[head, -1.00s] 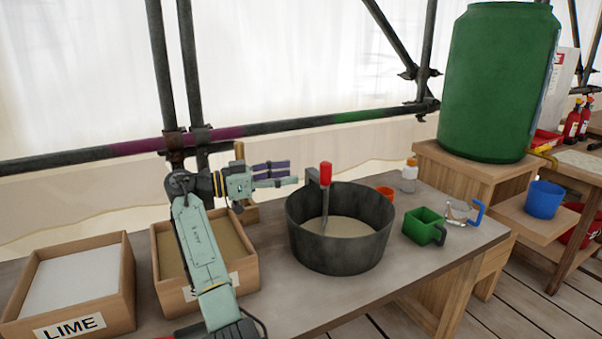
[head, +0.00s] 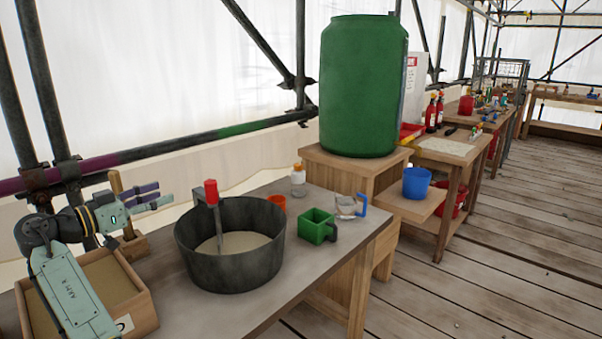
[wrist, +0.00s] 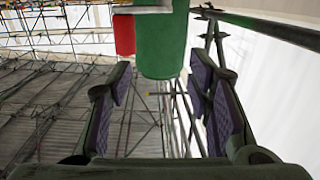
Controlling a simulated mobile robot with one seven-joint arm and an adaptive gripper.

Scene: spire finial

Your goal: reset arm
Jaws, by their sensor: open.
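My gripper (head: 150,197) is at the left of the head view, raised above the bench and pointing right. Its two purple-padded fingers are apart with nothing between them, which also shows in the wrist view (wrist: 165,105). It is left of the dark mixing tub (head: 235,265) and does not appear to touch it. My arm is bent above the wooden box of sand-coloured material (head: 140,310), partly hiding it.
A red-handled tool (head: 212,195) stands in the tub. A green square cup (head: 316,226), a clear jug with a blue handle (head: 348,206), an orange cup (head: 276,203) and a bottle (head: 298,180) stand to its right. A green barrel (head: 362,90) stands beyond. Wooden floor (head: 500,250) is clear at right.

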